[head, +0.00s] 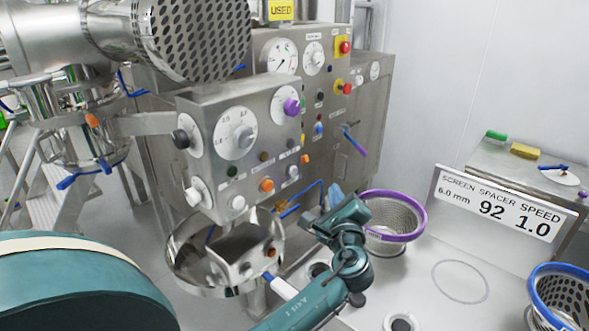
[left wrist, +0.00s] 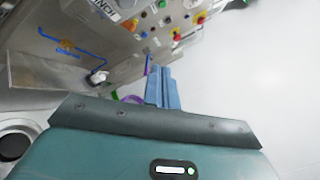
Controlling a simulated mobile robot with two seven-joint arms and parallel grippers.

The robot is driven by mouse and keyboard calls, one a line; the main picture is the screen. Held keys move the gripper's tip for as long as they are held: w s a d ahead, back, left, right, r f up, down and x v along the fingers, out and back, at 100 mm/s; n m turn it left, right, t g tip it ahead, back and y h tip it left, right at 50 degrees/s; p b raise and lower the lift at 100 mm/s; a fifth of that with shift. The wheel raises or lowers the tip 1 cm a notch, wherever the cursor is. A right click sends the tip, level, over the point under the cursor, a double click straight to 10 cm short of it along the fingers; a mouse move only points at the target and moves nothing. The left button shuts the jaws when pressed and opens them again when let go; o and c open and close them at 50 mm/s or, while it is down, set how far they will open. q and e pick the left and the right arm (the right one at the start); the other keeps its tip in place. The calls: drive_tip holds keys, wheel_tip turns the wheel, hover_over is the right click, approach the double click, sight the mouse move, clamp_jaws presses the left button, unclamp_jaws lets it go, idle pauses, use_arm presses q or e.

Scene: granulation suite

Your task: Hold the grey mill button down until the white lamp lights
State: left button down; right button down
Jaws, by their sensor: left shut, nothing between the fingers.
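A steel control box (head: 205,110) with dials and small buttons stands left of centre in the head view. A grey button (head: 292,171) and a whitish round fitting (head: 238,203) are on its front. The labels are too small to read, so I cannot tell which is the mill button or which is the white lamp, or whether it is lit. My left gripper (head: 335,190) is right of this box, apart from its buttons, with its blue fingers shut and empty. The fingers also show in the left wrist view (left wrist: 163,88). My right gripper is not in view.
A blue-rimmed basket (head: 565,290) and a sign (head: 500,205) are farther right.

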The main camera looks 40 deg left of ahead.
sight(293, 172)
use_arm(q)
drive_tip(key=shift+s, duration=0.1)
drive_tip(key=a, duration=0.8)
drive_tip(key=shift+w+a, duration=0.35)
drive_tip(key=shift+w, duration=0.05)
idle(1.9)
drive_tip(key=shift+a, duration=0.4)
